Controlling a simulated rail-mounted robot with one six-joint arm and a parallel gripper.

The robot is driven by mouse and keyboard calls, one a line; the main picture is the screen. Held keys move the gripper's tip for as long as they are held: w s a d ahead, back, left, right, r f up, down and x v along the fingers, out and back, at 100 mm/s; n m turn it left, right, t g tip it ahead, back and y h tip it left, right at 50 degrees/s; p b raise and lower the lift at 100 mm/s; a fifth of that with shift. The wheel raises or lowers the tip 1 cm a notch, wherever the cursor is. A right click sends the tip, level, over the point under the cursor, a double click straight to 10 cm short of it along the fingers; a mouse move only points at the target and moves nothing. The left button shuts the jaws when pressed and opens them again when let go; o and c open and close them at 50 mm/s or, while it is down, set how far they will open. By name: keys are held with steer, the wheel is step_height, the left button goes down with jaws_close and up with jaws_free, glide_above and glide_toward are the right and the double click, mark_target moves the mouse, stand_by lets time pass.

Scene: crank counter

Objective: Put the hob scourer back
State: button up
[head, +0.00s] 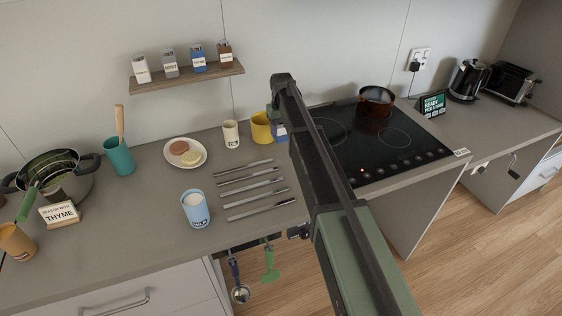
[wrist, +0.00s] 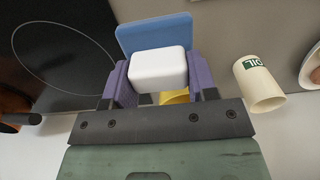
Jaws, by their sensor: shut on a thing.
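In the wrist view, a white rounded block (wrist: 158,68), which looks like the hob scourer, sits between the purple fingers of my gripper (wrist: 159,86), which are shut on it. A flat blue piece (wrist: 154,31) shows just beyond the block; I cannot tell whether it touches it. In the head view, a small blue and white patch (head: 280,131) shows beside my arm, right of the yellow mug (head: 262,127). My arm hides most of the gripper there. The black hob (head: 350,155) lies to the right.
A cream mug (head: 230,134), marked OIL in the wrist view (wrist: 258,84), stands left of the yellow mug. A brown pot (head: 375,103) stands on the hob's back. A spice shelf (head: 187,77) hangs above.

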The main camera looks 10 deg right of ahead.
mark_target(281, 126)
step_height(281, 126, down, 9)
steer(key=b, duration=0.6)
steer(key=shift+r, duration=0.35)
steer(key=shift+f, duration=0.25)
steer(key=o, duration=0.8)
steer(key=shift+r, duration=0.1)
step_height(281, 126, up, 13)
steer(key=p, duration=1.2)
steer(key=s, duration=1.2)
steer(key=s+m, duration=0.1)
steer(key=s, duration=1.2)
steer(key=s+m, duration=0.1)
steer(key=s, duration=1.2)
steer(key=shift+f, duration=0.35)
